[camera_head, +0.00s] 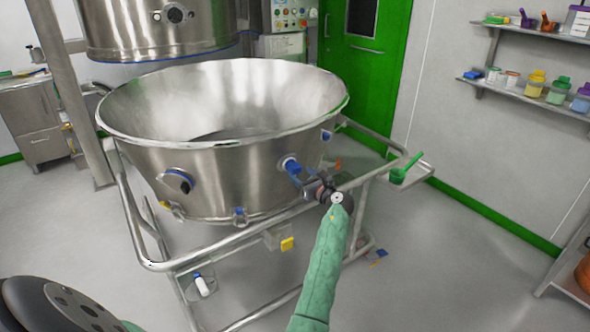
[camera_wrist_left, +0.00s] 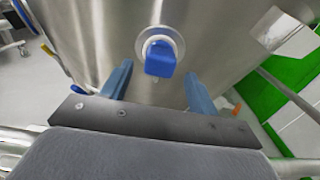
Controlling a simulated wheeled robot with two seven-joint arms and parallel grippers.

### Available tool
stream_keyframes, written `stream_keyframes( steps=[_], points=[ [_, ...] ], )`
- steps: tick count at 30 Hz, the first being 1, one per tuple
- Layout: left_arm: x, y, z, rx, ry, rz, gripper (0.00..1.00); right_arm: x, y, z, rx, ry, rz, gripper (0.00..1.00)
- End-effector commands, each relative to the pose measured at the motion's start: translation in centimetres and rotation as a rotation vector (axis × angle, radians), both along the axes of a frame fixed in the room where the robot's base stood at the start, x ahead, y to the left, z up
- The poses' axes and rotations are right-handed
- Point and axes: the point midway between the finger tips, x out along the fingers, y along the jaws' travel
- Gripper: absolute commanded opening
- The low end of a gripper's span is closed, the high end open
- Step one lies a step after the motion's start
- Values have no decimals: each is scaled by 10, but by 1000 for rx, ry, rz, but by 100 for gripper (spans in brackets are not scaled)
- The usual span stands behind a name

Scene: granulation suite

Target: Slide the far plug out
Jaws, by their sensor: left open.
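The large steel bowl (camera_head: 215,160) stands in a tubular frame. The far plug (camera_head: 289,163), blue in a round pale port, is on the bowl's right-hand side. In the left wrist view the plug (camera_wrist_left: 159,60) sticks out of its ring. My left gripper (camera_head: 298,178) is at this port, its two blue fingers apart, one on each side of the plug. A second plug (camera_head: 178,182), dark with blue, sits in the bowl's nearer port on the left. My right gripper is not in view.
The frame's rail (camera_head: 235,238) runs in front of and below the bowl. A green scoop (camera_head: 407,168) lies on a small side shelf at the right. A steel vessel (camera_head: 160,30) hangs above the bowl. The floor at the right is mostly clear.

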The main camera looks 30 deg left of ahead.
Motion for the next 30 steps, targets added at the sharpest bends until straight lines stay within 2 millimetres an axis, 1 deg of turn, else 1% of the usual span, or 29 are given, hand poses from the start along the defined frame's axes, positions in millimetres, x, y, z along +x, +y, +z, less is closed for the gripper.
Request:
stream_keyframes(
  steps=[1, 3, 9, 15, 22, 23, 24, 26, 30],
  points=[
    [3, 9, 1, 1, 0, 1, 60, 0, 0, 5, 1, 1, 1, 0],
    [8, 18, 2, 0, -1, 1, 60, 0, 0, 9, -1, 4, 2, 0],
    [16, 39, 1, 0, -1, 0, 60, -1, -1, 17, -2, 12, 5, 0],
    [20, 47, 0, -2, -1, 0, 60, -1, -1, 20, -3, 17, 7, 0],
    [20, 48, 0, -2, -2, -1, 60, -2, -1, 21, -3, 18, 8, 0],
    [20, 48, 0, -2, -2, -1, 56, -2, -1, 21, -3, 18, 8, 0],
    [20, 48, 0, -2, -2, -1, 48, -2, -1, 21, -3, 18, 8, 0],
    [20, 48, 0, -2, -2, -1, 36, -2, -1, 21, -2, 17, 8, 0],
    [20, 48, 0, -2, -2, -1, 9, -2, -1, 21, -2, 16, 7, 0]
  ],
)
